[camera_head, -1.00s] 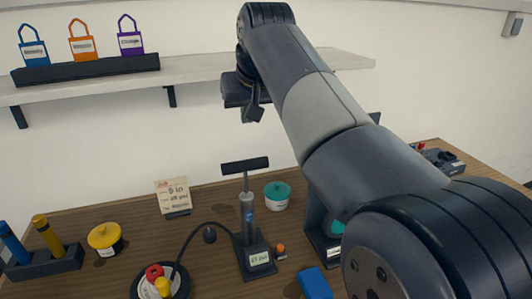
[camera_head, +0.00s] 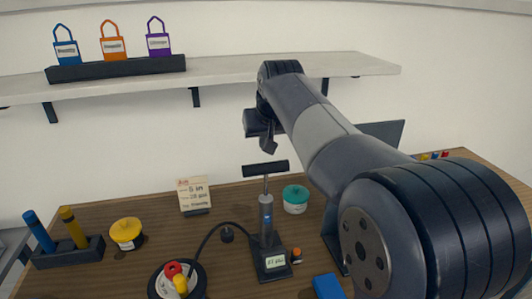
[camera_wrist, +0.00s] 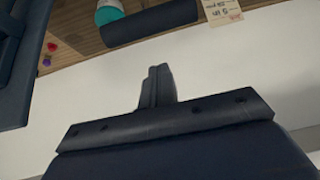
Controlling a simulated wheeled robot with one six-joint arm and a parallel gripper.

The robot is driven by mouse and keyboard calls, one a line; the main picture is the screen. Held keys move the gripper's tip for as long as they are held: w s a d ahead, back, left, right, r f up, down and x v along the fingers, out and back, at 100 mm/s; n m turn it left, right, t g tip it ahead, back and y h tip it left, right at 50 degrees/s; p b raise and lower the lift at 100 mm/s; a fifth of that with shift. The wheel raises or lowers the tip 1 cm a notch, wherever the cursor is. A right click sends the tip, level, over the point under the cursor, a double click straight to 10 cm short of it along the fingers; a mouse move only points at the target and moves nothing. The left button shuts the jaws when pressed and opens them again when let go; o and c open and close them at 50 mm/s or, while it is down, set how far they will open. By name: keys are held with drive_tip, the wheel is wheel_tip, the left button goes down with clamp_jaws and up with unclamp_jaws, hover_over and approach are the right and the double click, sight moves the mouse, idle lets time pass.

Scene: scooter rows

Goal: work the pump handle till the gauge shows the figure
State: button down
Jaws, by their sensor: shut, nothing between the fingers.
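The hand pump (camera_head: 266,220) stands upright on the wooden table, with a black T-handle (camera_head: 265,169) raised on its rod. A small display (camera_head: 275,261) on its base shows a figure in psi that I cannot read surely. A note card (camera_head: 194,194) with handwritten figures stands behind to the left; it also shows in the wrist view (camera_wrist: 222,10). My gripper (camera_head: 269,149) is shut and empty, just above the handle and apart from it. In the wrist view, the closed fingers (camera_wrist: 158,72) point towards the dark handle bar (camera_wrist: 150,22).
A black hose (camera_head: 211,232) runs from the pump to a small wheel (camera_head: 157,281) with red and yellow pieces. A teal jar (camera_head: 295,199), yellow jar (camera_head: 127,233), orange-topped piece (camera_head: 296,255) and blue block (camera_head: 327,287) stand around. A shelf (camera_head: 230,72) with little bags hangs above.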

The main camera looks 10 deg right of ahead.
sight(266, 167)
drive_tip(key=shift+s+f, duration=0.25)
drive_tip(key=shift+f, duration=0.7)
drive_tip(key=shift+s+f, duration=0.2)
drive_tip(key=shift+f, duration=0.75)
drive_tip(key=shift+f, duration=0.15)
wheel_tip(266, 167, down, 8)
drive_tip(key=b, duration=0.5)
drive_tip(key=shift+s+f, duration=0.1)
drive_tip(key=v, duration=1.1)
drive_tip(key=shift+r+b, duration=0.25)
drive_tip(key=shift+b, duration=0.1)
